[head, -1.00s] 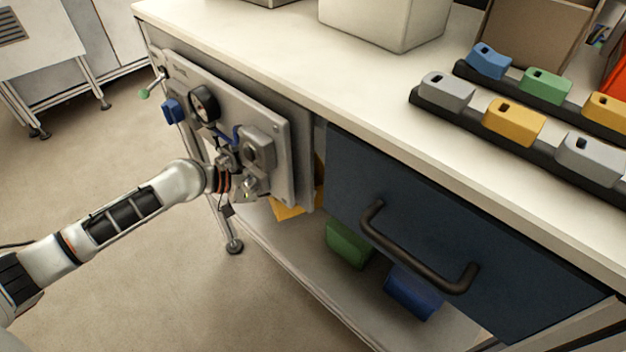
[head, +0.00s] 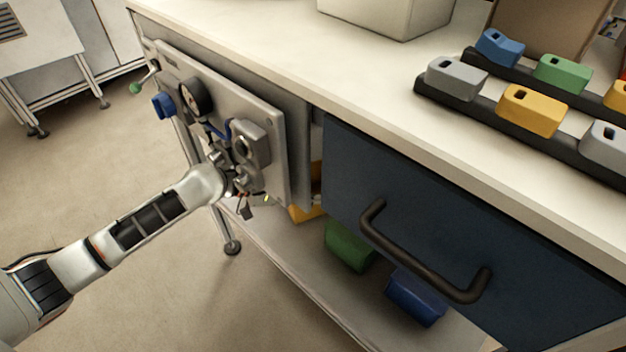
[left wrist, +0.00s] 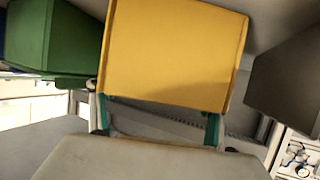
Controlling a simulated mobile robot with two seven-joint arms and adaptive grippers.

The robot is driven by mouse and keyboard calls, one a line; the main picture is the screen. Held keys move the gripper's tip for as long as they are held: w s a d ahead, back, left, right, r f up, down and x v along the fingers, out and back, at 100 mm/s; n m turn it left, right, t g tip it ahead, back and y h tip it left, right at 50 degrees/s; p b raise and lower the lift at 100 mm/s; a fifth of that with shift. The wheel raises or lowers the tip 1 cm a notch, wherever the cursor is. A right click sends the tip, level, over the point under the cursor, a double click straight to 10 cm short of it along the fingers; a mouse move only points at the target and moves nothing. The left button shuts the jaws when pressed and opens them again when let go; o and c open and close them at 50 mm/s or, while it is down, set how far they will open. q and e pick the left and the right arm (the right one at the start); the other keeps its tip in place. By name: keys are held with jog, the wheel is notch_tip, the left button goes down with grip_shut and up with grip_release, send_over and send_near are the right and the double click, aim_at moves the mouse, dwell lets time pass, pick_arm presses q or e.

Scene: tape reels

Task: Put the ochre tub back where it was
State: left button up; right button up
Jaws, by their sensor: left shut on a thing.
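The ochre tub (head: 305,212) is in the shelf space under the counter, mostly hidden behind the grey instrument panel in the head view. It fills the middle of the left wrist view (left wrist: 172,55). My left gripper (left wrist: 157,118) is shut on its near edge, with green-padded fingers at both sides. In the head view my left gripper (head: 250,195) is beside the panel, its fingertips hidden. A green tub (head: 348,246) lies to the right of the ochre one and also shows in the left wrist view (left wrist: 50,35). My right gripper is out of view.
A blue tub (head: 416,296) is further right on the lower shelf (head: 290,270). A dark blue drawer front (head: 400,200) with a black handle hangs above. The instrument panel (head: 265,110), with gauge and knobs, stands close to my left arm. Racks of coloured blocks sit on the counter.

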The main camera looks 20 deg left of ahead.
pick_arm(q)
jog(key=o, duration=1.4)
jog(key=shift+f, duration=0.2)
jog(key=shift+c, duration=0.2)
jog(key=shift+r, duration=0.1)
jog(key=shift+r, duration=0.35)
jog(key=p+v, duration=0.1)
jog(key=v, duration=1.1)
jog(key=shift+f+p, duration=0.15)
jog(key=shift+p, duration=0.15)
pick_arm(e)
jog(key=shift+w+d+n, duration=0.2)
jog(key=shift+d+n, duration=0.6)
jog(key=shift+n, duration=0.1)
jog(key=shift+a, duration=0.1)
